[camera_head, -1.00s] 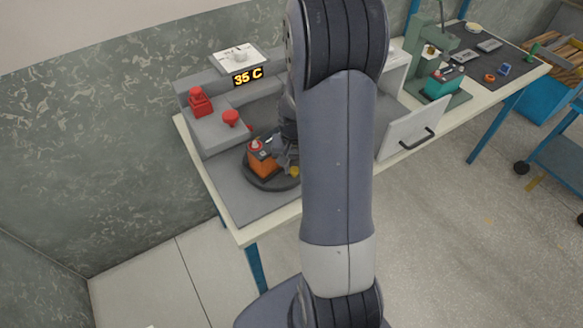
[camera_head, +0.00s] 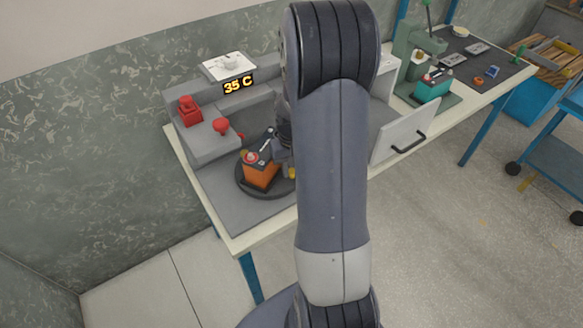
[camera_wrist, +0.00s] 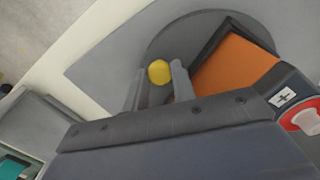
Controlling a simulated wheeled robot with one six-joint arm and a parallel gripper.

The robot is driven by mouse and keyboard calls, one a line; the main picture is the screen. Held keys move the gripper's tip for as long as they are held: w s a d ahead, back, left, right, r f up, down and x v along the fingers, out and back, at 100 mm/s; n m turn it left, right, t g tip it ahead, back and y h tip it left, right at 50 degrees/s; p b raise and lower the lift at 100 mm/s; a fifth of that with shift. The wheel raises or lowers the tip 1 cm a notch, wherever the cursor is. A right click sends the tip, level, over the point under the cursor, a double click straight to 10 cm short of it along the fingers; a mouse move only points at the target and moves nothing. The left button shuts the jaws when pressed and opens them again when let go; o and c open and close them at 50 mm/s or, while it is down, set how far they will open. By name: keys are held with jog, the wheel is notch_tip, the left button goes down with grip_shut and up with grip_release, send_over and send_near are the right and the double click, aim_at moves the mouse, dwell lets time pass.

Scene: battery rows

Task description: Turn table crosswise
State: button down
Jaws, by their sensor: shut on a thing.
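The round dark turntable (camera_head: 247,185) sits on the grey board at the left end of the workbench. An orange battery (camera_head: 261,174) with a dark top and a red terminal stands on it, turned at an angle. In the wrist view the turntable (camera_wrist: 165,45) carries the orange battery (camera_wrist: 232,66) right of my gripper. My gripper (camera_wrist: 158,78) is shut on a yellow knob (camera_wrist: 159,71) at the turntable's edge. In the head view my arm hides much of the turntable's right side; the yellow knob (camera_head: 292,173) just shows.
A grey block with red parts (camera_head: 221,126) and a "35 C" display (camera_head: 238,85) stand behind. A white panel with a black handle (camera_head: 404,136) is to the right. A teal battery (camera_head: 433,86) sits in a green press farther right.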

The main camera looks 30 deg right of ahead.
dwell(0.4)
jog(key=c, duration=1.2)
grip_release()
jog(key=shift+o, duration=0.2)
notch_tip(320, 180, up, 11)
jog(key=shift+c, duration=0.4)
